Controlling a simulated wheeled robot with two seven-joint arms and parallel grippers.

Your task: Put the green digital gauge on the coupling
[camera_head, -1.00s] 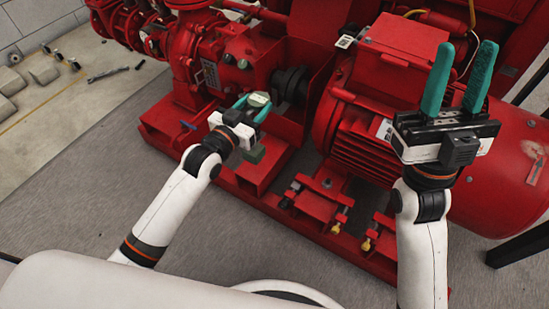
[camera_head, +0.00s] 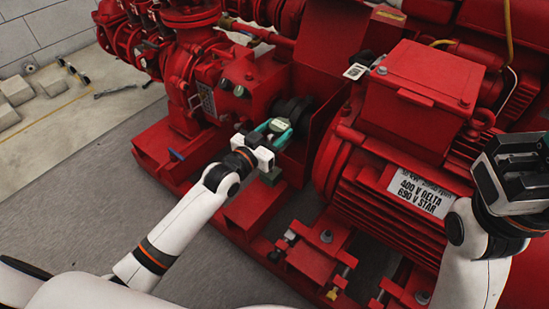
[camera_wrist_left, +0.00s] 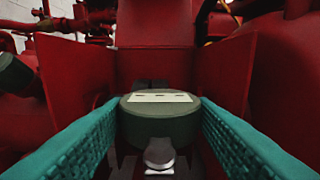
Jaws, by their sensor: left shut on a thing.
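The green digital gauge (camera_head: 279,125) is round with a pale display on top. My left gripper (camera_head: 272,129) is shut on it, with its teal fingers at either side. In the left wrist view the gauge (camera_wrist_left: 160,124) sits between both fingers, its display facing up. The dark coupling (camera_head: 293,108) lies just beyond the gauge, between red guard plates. In the wrist view it is mostly hidden behind the gauge; whether they touch cannot be told. My right gripper (camera_head: 514,168) is at the right edge, and its fingers are not visible.
The red motor (camera_head: 400,150) with its white label stands right of the coupling. The red pump (camera_head: 195,75) stands to the left. An upright red guard plate (camera_head: 325,125) is close to the left gripper's right side.

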